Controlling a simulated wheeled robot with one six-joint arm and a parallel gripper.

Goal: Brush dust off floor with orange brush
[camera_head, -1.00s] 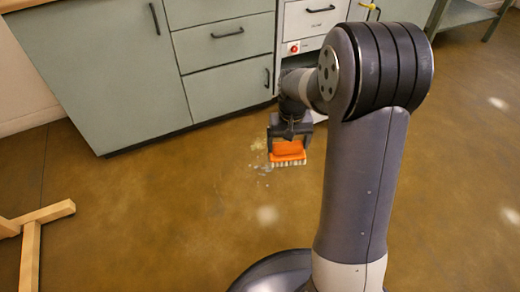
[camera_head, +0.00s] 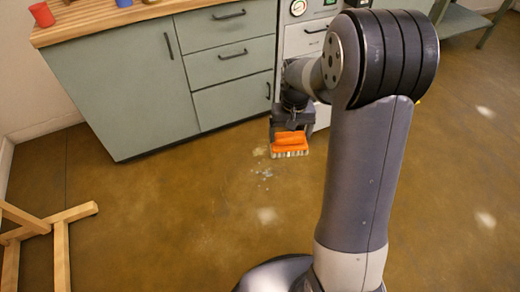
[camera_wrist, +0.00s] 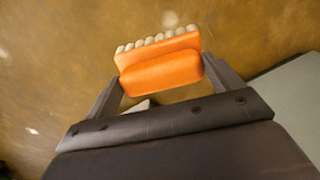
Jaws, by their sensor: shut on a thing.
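The orange brush (camera_head: 290,141) is held by my gripper (camera_head: 290,128), bristles pointing down. In the wrist view the brush (camera_wrist: 162,70) sits between the two fingers of my gripper (camera_wrist: 165,80), with pale bristle tufts along its far edge. In the head view the brush is low over the brown floor (camera_head: 150,220); I cannot tell if the bristles touch it. Pale dust (camera_head: 265,173) lies in a small scatter on the floor, just left of and below the brush. A fainter pale patch (camera_head: 259,152) shows left of the brush.
Grey-green cabinets (camera_head: 125,95) with a wooden top (camera_head: 130,14) stand behind the brush. A white appliance (camera_head: 300,40) stands beside them. Wooden legs (camera_head: 60,235) stand on the floor at left.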

